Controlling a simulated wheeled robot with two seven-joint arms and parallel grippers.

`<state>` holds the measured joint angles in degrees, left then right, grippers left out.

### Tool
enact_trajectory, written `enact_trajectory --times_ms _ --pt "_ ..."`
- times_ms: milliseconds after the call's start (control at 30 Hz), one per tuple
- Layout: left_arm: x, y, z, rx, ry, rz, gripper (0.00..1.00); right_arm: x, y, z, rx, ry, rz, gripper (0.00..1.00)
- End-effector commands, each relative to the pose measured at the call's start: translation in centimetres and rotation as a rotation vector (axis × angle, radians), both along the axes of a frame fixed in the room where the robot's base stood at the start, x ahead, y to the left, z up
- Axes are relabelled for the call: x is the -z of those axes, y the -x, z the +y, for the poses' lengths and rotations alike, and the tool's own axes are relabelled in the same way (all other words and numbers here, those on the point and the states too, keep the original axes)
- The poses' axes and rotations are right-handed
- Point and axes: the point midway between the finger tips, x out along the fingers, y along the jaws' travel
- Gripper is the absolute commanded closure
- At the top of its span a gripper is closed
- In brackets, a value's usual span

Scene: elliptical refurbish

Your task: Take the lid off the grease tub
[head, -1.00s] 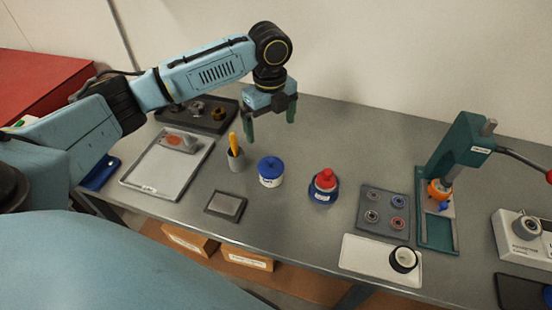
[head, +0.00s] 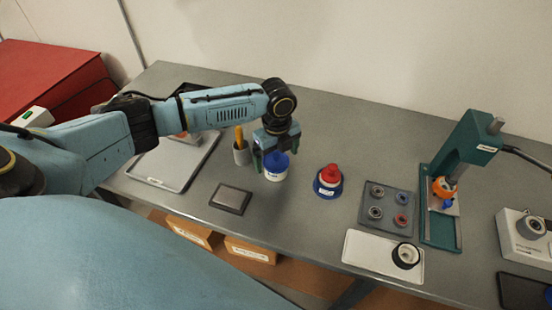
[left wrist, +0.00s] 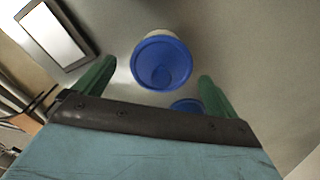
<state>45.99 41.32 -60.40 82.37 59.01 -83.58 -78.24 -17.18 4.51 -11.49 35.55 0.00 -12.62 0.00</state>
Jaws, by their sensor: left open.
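The grease tub (head: 274,177) is a small white tub on the grey bench, with its blue lid (head: 276,161) on top. My left gripper (head: 272,166) is open and points down at the tub, partly hiding it in the head view. In the left wrist view the blue lid (left wrist: 162,64) lies ahead, between the two green fingers (left wrist: 155,84) and a little beyond their tips, with clear space on each side. The fingers do not appear to touch it. My right gripper is out of view.
A grey cup with an orange-handled tool (head: 241,152) stands close left of the tub. A blue-and-red container (head: 328,180) stands to its right. A dark flat pad (head: 230,198) lies in front. A bearing tray (head: 387,207) and green press (head: 462,180) are further right.

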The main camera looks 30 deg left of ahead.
Motion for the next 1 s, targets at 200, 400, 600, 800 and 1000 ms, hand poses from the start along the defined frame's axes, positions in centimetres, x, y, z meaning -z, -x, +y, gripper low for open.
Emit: enact_trajectory --times_ms 200,400,600,800,1000 --pt "0.1 0.0 0.0 0.0 0.0 0.0 0.03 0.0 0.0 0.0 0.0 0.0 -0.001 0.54" --pt "0.1 0.0 0.0 0.0 0.0 -0.001 0.28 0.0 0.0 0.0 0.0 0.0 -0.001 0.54" --pt "0.1 0.0 0.0 0.0 0.0 -0.001 0.51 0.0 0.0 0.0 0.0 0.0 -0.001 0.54" --pt "0.0 -0.1 0.0 0.0 -0.001 -0.001 0.51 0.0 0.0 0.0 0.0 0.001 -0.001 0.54" --pt "-2.5 -0.2 0.0 0.001 0.0 -0.005 0.51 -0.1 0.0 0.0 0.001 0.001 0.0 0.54"
